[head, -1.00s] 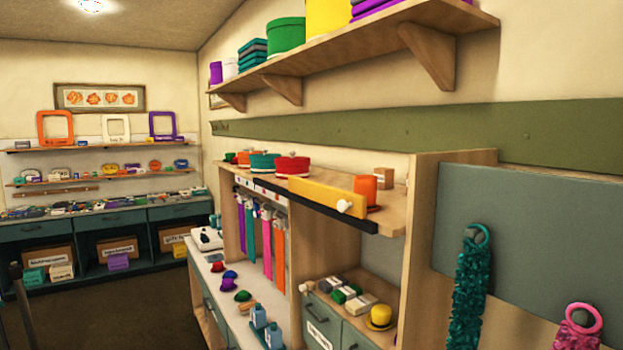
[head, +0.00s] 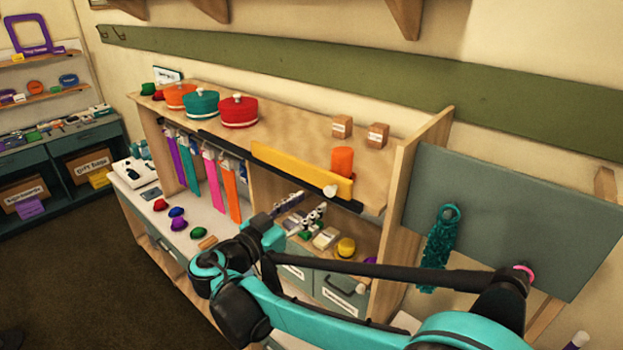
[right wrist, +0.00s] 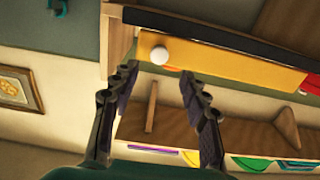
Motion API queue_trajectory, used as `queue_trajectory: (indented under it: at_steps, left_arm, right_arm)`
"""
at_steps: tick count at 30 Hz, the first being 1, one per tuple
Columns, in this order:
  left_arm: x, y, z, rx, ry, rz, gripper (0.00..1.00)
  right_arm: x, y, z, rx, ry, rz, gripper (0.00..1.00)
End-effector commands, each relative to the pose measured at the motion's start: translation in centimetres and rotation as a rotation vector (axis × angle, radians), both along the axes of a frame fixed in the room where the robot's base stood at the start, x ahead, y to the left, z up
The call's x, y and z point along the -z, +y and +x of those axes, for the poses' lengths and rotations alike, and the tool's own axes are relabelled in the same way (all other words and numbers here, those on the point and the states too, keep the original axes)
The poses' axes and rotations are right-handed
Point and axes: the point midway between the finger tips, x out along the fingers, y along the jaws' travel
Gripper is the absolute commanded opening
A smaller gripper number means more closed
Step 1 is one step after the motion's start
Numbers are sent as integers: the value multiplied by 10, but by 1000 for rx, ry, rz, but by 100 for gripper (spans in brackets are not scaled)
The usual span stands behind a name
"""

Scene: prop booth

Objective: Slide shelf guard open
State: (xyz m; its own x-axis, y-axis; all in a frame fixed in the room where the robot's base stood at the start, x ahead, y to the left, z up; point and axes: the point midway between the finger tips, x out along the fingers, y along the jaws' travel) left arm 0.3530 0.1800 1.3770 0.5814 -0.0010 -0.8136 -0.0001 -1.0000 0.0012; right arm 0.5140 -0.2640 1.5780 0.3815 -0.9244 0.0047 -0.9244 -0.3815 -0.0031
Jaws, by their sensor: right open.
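The shelf guard (head: 298,170) is a yellow panel on a black rail along the front edge of the wooden shelf. A white round knob (head: 330,191) sits near its right end. In the right wrist view the yellow guard (right wrist: 225,68) lies ahead, with the knob (right wrist: 159,57) between the fingertips in the picture. My right gripper (head: 306,204) is open and empty, below and left of the knob in the head view. Its fingers (right wrist: 159,74) also show in the wrist view, and they appear apart from the knob. My left gripper is out of view.
An orange cylinder (head: 342,161) and small brown boxes (head: 377,136) stand behind the guard. Red (head: 239,111) and teal (head: 201,104) hats stand farther left. Colored strips (head: 229,193) hang below. A grey-green panel (head: 500,215) with a teal hanging item (head: 440,237) is at right.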

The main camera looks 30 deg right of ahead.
Motion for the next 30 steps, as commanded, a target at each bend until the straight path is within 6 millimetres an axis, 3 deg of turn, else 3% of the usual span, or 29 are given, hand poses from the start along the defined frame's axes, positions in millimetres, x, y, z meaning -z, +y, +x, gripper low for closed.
queue_trajectory:
  at_steps: [12,23,28,30]
  left_arm:
    - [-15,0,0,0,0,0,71]
    - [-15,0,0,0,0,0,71]
    - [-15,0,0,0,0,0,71]
    - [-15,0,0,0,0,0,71]
  right_arm:
    - [0,-58,24,1,4,2,45]
    - [2,-65,26,-1,5,2,45]
    - [1,-64,26,-1,5,2,3]
    - [1,-64,26,-1,5,2,0]
